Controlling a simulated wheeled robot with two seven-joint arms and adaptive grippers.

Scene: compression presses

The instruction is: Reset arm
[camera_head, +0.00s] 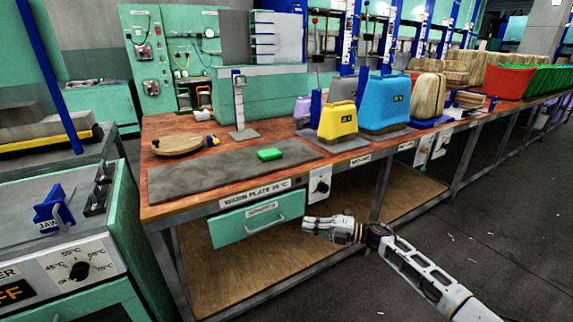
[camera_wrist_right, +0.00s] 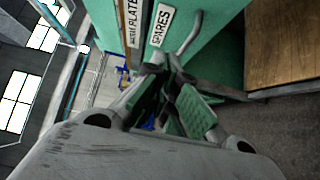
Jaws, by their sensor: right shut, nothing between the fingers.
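My right arm (camera_head: 425,275) reaches in from the lower right. Its gripper (camera_head: 312,224) is in front of the bench, just right of the green SPARES drawer (camera_head: 228,230). In the right wrist view the two fingers of the gripper (camera_wrist_right: 172,112) are shut with nothing between them. The drawer handle (camera_wrist_right: 188,35) shows just beyond the fingertips there; I cannot tell whether they touch it. My left gripper is not in view.
The bench top holds a grey plate (camera_head: 215,172), a green block (camera_head: 270,154), a round wooden board (camera_head: 178,144), a yellow container (camera_head: 338,122) and a blue container (camera_head: 385,102). A lower wooden shelf (camera_head: 290,250) is bare. The floor on the right is mostly free.

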